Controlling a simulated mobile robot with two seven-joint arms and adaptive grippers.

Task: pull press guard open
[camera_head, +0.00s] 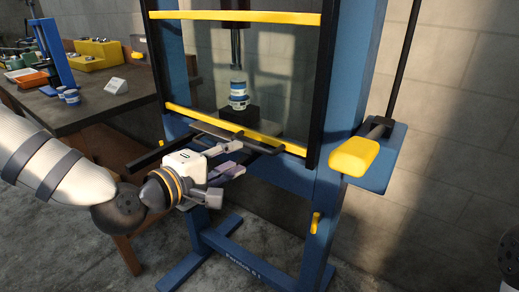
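The press guard (270,75) is a clear panel on the front of the blue press, with a yellow bar (240,17) across its top and another yellow bar (200,116) along its bottom. It covers the opening. A dark flat bar (230,134) sticks out in front of the lower yellow bar. My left gripper (233,158) is just in front of and below this bar, pointing right. Its two fingers are apart, with nothing visible between them. I cannot tell whether a finger touches the bar. My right gripper is not in view.
Behind the guard, a blue-and-white part (238,95) stands on a black block (239,115). A yellow-ended lever (354,156) juts out at the press's right. A workbench (110,103) with trays and parts stands at the left. Bare floor lies in front.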

